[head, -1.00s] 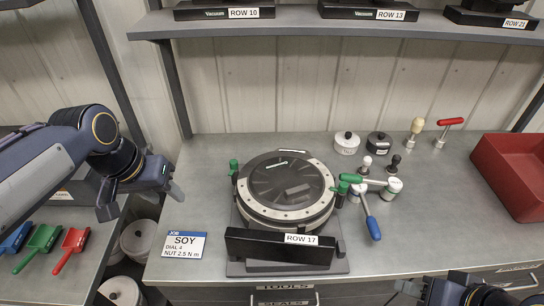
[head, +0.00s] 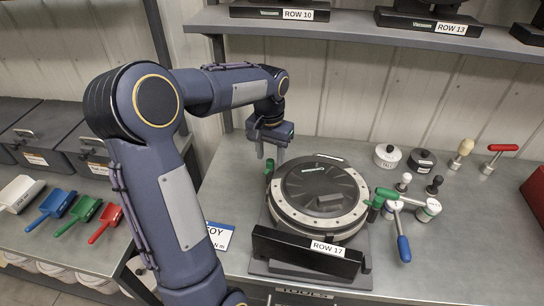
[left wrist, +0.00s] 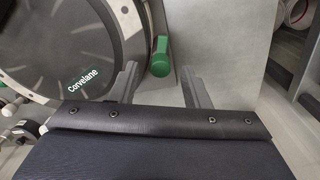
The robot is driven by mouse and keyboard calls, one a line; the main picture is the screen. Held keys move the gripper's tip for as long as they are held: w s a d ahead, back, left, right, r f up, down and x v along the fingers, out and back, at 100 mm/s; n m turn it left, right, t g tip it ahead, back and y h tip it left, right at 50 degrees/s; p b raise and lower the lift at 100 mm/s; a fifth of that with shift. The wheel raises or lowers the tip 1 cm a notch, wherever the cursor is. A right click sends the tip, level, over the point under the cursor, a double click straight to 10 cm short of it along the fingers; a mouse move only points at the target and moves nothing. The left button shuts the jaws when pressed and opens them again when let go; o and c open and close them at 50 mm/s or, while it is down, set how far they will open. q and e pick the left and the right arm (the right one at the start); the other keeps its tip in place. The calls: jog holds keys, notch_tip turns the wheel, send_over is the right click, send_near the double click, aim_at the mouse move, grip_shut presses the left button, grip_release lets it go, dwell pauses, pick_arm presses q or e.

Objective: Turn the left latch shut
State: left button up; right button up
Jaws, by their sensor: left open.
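The round seed meter (head: 318,178), with a dark lid and pale ring, sits on its stand behind the ROW 17 bar (head: 290,248). Its left latch has a green handle (head: 269,168) at the rim's left side; the handle also shows in the left wrist view (left wrist: 160,58). My left gripper (head: 270,155) is open and empty above the left latch, fingers pointing down. In the left wrist view the green handle lies between the two fingertips (left wrist: 158,72); whether they touch it I cannot tell. The right latch (head: 376,204) has a green handle too. My right gripper is out of view.
A blue-white SOY card (head: 220,235) is partly hidden by my left arm. Coloured scoops (head: 60,205) lie on the left bench. A shelf (head: 350,35) runs above.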

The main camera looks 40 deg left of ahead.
pick_arm(q)
jog(key=shift+f, duration=0.9)
grip_shut()
